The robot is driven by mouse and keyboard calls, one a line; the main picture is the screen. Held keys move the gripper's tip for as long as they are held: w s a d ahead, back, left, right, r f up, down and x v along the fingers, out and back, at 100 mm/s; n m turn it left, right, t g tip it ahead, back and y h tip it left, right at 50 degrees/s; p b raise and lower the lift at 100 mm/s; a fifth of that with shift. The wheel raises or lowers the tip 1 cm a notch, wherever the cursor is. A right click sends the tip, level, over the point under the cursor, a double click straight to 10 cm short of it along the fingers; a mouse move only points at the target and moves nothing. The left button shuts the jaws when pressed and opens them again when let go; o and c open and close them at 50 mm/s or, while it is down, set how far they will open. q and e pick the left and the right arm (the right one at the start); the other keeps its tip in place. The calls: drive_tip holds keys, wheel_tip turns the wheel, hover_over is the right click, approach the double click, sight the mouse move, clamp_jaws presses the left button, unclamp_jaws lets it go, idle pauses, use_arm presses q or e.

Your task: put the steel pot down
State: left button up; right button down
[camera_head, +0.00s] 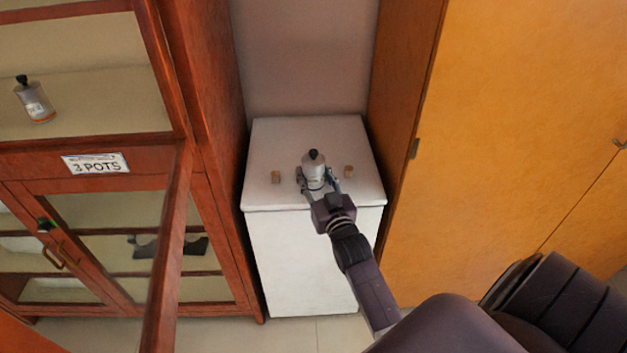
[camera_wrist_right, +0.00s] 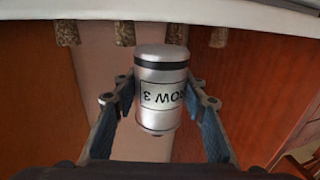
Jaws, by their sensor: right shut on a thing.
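The steel pot (camera_head: 313,172) is a small silvery cylinder with a black knob on top, over the white cabinet's top (camera_head: 275,143). My right gripper (camera_head: 317,183) is shut on it, with a finger on either side. In the right wrist view the pot (camera_wrist_right: 161,72) sits between the two dark fingers (camera_wrist_right: 160,97), its dark-lettered label upside down and partly covered by a finger. Whether the pot's base touches the cabinet top cannot be told. My left gripper is not in view.
Small cork-like pegs (camera_head: 276,177) (camera_head: 348,171) stand on the white top on both sides of the pot. A red-brown glazed cabinet (camera_head: 214,120) stands at left, with a similar pot (camera_head: 34,99) on a shelf above a "3 POTS" sign (camera_head: 95,163). An orange cabinet (camera_head: 510,130) stands at right.

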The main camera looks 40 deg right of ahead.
drive_tip(key=shift+f, duration=1.05)
drive_tip(key=shift+f, duration=0.1)
drive_tip(key=c, duration=1.2)
unclamp_jaws()
drive_tip(key=shift+f, duration=0.1)
drive_tip(key=b+v, duration=0.1)
drive_tip(key=v, duration=1.1)
